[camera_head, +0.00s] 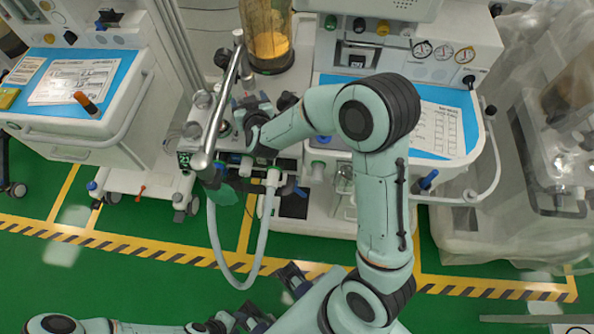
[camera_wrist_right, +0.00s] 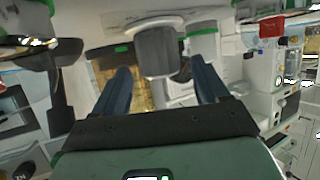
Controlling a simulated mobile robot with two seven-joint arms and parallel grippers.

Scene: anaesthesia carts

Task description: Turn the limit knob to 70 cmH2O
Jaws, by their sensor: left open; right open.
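In the right wrist view a grey, rounded knob-like part (camera_wrist_right: 157,52) stands between and beyond the two dark blue fingers of my right gripper (camera_wrist_right: 163,80). The fingers are open, and no contact with the part shows. I cannot read any scale on it, so its setting and whether it is the limit knob cannot be told. In the head view my right arm reaches to the breathing-circuit block of the middle cart, and its wrist hides much of that spot. My left gripper (camera_head: 267,295) is open and empty low in the picture, above the floor.
A metal pole (camera_head: 221,105) and a pale hose (camera_head: 232,277) with a green bag (camera_head: 221,192) are close to the right wrist. A clear canister with yellow contents (camera_head: 268,42) stands behind. A second cart (camera_head: 140,90) is on the left; wrapped equipment (camera_head: 500,200) is on the right.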

